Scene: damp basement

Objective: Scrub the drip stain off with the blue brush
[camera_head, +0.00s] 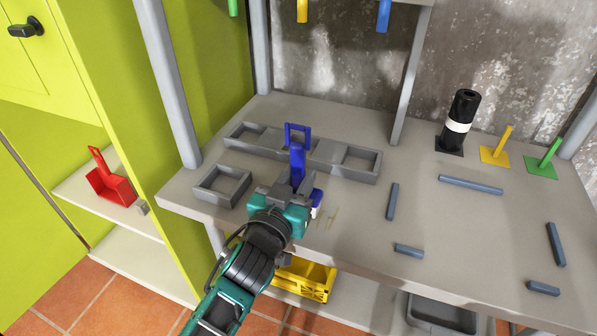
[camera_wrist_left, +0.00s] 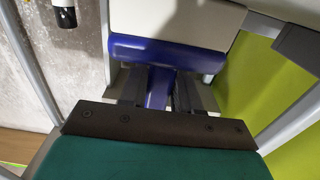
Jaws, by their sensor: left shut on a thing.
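My left gripper (camera_head: 296,180) is shut on the blue brush (camera_head: 298,158), over the front part of the bench. Blue shows above the fingers, and a small blue and white part (camera_head: 317,203) shows at the gripper's right side. In the left wrist view the fingers (camera_wrist_left: 165,92) close around a narrow blue part, with a wide blue bar (camera_wrist_left: 165,55) beyond it. The drip stain (camera_head: 329,218) is a few faint brown streaks near the bench's front edge, just right of the gripper. Contact between brush and stain cannot be told. My right gripper is not seen.
Grey open trays (camera_head: 223,186) stand behind and left of the gripper on the bench (camera_head: 350,225). Several blue-grey bars (camera_head: 393,201) lie to the right. A black bottle (camera_head: 460,119) stands at the back. A yellow crate (camera_head: 304,283) is below; a red dustpan (camera_head: 109,184) is left.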

